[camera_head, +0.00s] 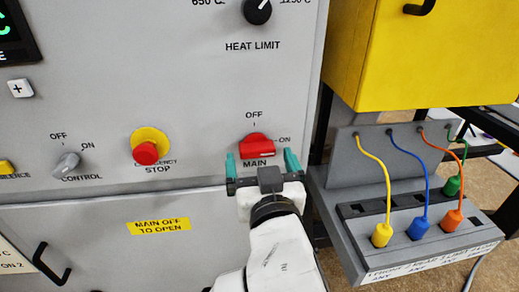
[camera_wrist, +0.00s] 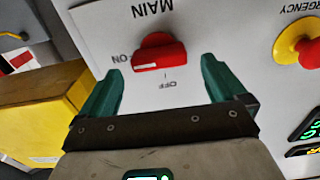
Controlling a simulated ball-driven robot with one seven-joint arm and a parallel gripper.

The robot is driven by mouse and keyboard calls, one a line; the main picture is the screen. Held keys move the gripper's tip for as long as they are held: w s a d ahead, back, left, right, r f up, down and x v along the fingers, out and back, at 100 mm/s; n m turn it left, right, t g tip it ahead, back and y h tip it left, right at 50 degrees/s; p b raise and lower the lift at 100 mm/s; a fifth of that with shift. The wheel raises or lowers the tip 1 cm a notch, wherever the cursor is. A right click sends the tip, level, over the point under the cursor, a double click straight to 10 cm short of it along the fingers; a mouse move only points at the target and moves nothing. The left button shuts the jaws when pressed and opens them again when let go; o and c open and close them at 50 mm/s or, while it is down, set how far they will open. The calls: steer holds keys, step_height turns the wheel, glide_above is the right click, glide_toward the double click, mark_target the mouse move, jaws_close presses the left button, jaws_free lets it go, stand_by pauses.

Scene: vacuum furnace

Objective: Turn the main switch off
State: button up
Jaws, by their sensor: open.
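The main switch (camera_head: 257,145) is a red knob on the grey panel, with MAIN below it, OFF above and ON to its right. Its bar lies roughly level, toward the ON mark. In the wrist view the main switch (camera_wrist: 158,54) appears upside down, its bar toward ON at left. My gripper (camera_head: 262,163) is open, with its green fingers spread to either side of the knob's lower part in the head view. In the wrist view my gripper (camera_wrist: 161,72) is empty, the knob lying just beyond and between the fingertips. I cannot tell whether they touch the panel.
The emergency stop (camera_head: 145,152), a red button on yellow, and the control knob (camera_head: 67,164) are left of the switch. A yellow box (camera_head: 440,55) juts out at upper right. Below it, a grey socket box (camera_head: 350,225) holds several coloured cables. A black handle (camera_head: 50,264) is at lower left.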

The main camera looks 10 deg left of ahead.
mark_target(257, 149)
steer(key=shift+x, duration=1.4)
steer(key=c, duration=1.1)
